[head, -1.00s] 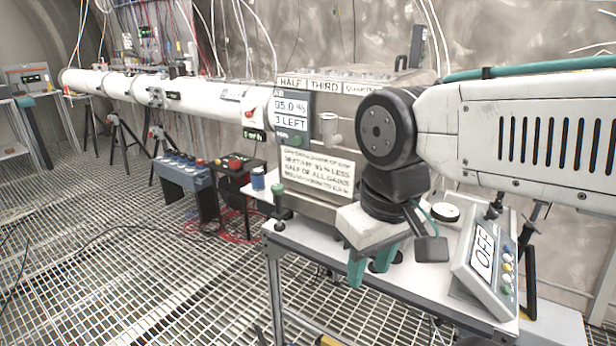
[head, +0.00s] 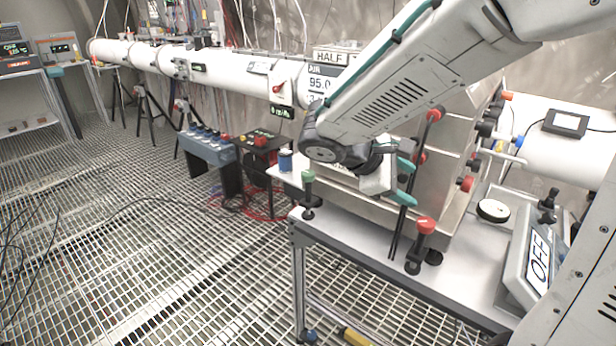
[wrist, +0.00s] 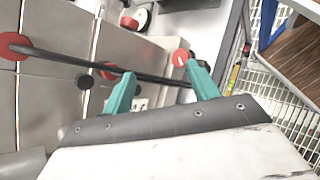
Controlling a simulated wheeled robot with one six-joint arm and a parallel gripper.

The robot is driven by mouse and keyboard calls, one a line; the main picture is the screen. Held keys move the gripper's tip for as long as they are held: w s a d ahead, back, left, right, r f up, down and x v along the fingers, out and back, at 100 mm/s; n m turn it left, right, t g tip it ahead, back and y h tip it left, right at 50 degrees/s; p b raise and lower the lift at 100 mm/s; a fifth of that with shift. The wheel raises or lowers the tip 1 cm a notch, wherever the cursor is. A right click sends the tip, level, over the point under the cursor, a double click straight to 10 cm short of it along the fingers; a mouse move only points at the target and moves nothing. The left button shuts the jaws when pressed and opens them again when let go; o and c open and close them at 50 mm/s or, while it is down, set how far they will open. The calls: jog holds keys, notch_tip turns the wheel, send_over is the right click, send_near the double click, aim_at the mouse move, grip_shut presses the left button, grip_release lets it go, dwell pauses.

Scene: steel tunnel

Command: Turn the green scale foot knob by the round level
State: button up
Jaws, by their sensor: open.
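The green foot knob (head: 308,176) stands upright on a dark stem at the left front corner of the scale in the head view. The round level (head: 493,210), a white disc with a dark rim, lies on the table right of the scale; a similar disc shows in the wrist view (wrist: 141,18). My gripper (head: 409,180) is open and empty, its teal fingers pointing right, well right of the green knob. In the wrist view, my gripper (wrist: 162,72) has a dark rod (wrist: 90,67) crossing at its fingers. The green knob is not visible there.
A red knob (head: 425,225) stands at the scale's near right corner, close to my fingers. Another red knob (head: 436,114) tops the rod. The table top (head: 360,232) is clear in front.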

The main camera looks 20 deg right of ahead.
jog(key=w+a+f+n+t+h, duration=0.2)
jog(key=w+n, duration=0.2)
jog(key=w, duration=0.3)
jog(key=n+t, duration=1.1)
jog(key=n, duration=0.2)
send_near(305, 180)
jog(key=x, duration=0.4)
jog(key=shift+w+d, duration=0.25)
jog(key=shift+w, duration=0.05)
jog(key=x, duration=0.7)
jog(key=shift+w+d, duration=0.2)
jog(key=shift+w, duration=0.05)
jog(key=c, duration=1)
